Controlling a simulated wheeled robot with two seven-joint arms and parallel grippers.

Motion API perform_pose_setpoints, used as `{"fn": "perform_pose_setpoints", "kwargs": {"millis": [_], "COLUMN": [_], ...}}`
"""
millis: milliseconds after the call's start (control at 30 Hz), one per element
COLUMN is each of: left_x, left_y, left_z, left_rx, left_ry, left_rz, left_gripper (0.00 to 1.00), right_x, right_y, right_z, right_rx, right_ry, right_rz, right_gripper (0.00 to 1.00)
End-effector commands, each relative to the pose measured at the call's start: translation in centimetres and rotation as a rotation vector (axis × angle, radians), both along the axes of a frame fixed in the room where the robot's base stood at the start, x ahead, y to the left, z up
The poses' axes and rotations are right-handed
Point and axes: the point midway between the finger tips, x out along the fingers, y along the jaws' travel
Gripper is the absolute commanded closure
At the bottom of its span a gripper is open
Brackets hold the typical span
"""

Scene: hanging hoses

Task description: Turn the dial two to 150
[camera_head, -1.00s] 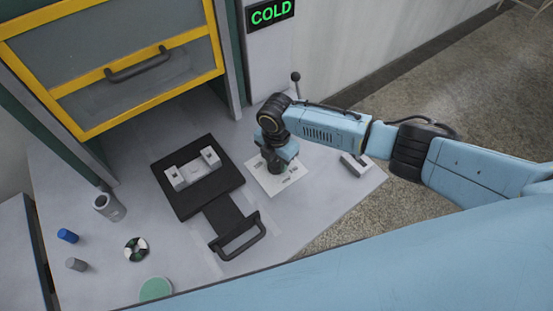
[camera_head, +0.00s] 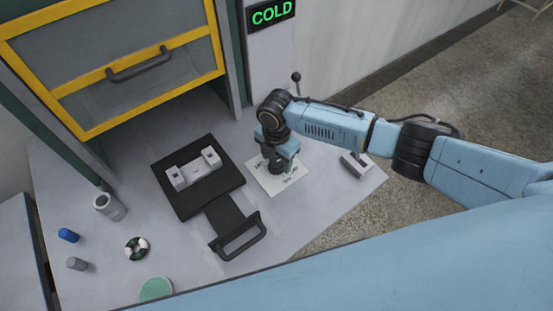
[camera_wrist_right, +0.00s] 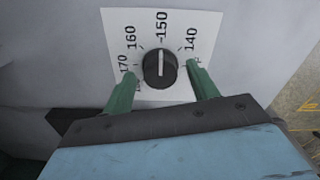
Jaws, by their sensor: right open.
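The dial is a round black knob (camera_wrist_right: 160,69) with a white pointer line, on a white scale card (camera_wrist_right: 205,30) marked 140, 150, 160 and 170. In the right wrist view the pointer line points up at the 150 mark. My right gripper (camera_wrist_right: 161,74) is open, with one green finger on each side of the knob and gaps between. In the head view my right gripper (camera_head: 276,162) is over the card (camera_head: 285,183) and hides the knob. My left gripper is not in view.
A black tray (camera_head: 190,208) with a grey-white fixture (camera_head: 195,170) lies left of the card. A white block (camera_head: 355,165) lies to the right. A yellow-framed cabinet door (camera_head: 130,70) and a lit COLD sign (camera_head: 271,13) are behind.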

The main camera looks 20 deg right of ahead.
Motion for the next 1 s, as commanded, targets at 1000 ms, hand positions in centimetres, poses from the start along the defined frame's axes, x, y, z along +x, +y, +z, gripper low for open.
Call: {"fn": "perform_pose_setpoints", "kwargs": {"millis": [1000], "left_x": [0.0], "left_y": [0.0], "left_z": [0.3], "left_rx": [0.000], "left_ry": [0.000], "left_rz": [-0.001], "left_gripper": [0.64], "right_x": [0.0], "right_y": [0.0], "right_z": [12.2], "right_rx": [0.001], "right_ry": [-0.002], "right_rz": [0.000], "right_gripper": [0.41]}}
